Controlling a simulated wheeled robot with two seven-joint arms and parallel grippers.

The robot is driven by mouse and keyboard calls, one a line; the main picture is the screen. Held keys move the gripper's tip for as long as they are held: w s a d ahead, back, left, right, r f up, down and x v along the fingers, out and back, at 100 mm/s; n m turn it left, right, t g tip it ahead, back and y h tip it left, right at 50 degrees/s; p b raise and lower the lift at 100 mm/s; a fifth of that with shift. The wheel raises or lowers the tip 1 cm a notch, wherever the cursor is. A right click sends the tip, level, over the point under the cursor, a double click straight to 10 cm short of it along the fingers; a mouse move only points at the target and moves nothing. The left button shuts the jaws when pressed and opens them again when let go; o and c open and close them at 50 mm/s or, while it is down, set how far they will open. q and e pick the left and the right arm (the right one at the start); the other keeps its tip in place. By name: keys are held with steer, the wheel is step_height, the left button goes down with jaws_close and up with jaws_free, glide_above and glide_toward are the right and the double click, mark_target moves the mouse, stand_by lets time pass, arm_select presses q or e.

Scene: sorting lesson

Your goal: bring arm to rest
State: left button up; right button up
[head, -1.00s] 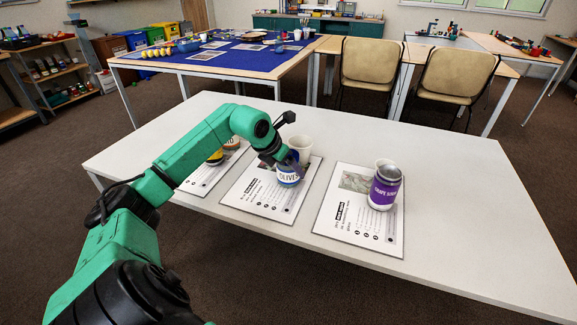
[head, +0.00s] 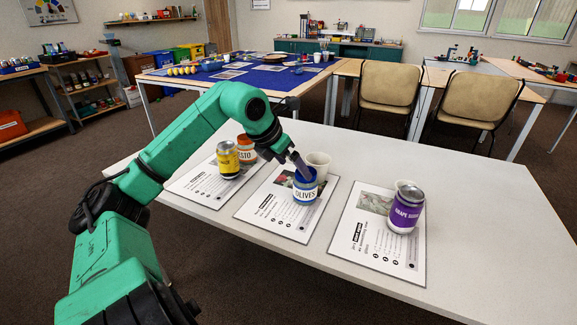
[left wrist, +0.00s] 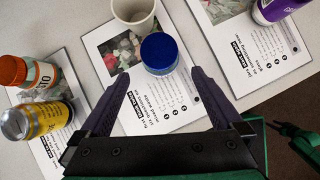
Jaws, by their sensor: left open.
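My left arm reaches in from the left in the head view. Its gripper (head: 299,166) is just above and behind the blue-lidded olives jar (head: 306,188), which stands on the middle printed sheet. In the left wrist view the two dark fingers (left wrist: 155,98) are spread wide with nothing between their tips. The jar's blue lid (left wrist: 159,52) shows just beyond the fingers. I cannot tell from the head view whether a finger touches the jar.
A white cup (head: 319,163) stands behind the olives jar. A yellow can (head: 228,160) and an orange-lidded jar (head: 246,150) stand on the left sheet. A purple can (head: 406,211) and another cup stand on the right sheet. The white table's right side (head: 490,220) is bare.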

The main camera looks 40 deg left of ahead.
arm_select(q)
steer(key=shift+v, duration=1.1)
arm_select(e)
steer(key=shift+w+a+r, duration=0.1)
steer(key=shift+w, duration=0.25)
